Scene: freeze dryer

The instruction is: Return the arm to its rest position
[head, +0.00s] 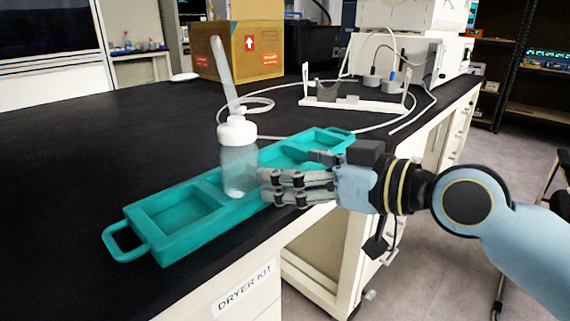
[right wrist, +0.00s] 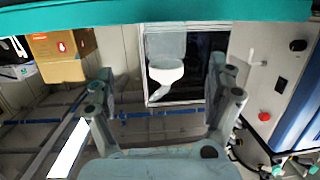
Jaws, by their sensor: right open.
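My right gripper (head: 264,187) reaches in from the right, its fingers pointing left at the lower right side of a clear flask (head: 239,168). The flask has a white cap (head: 237,130) and a pale, tilted tube rising from it. It stands upright in the teal tray (head: 172,244). In the right wrist view my gripper's fingers (right wrist: 165,95) are spread, with the flask's white cap (right wrist: 165,73) showing between and beyond them. I cannot tell whether the fingers touch the flask. My left gripper is not in view.
The tray lies along the front edge of the black bench (head: 60,200). Behind it are a white holder (head: 352,104) with a loose white hose, a white machine (head: 410,60) and a cardboard box (head: 240,50). The bench's left part is clear.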

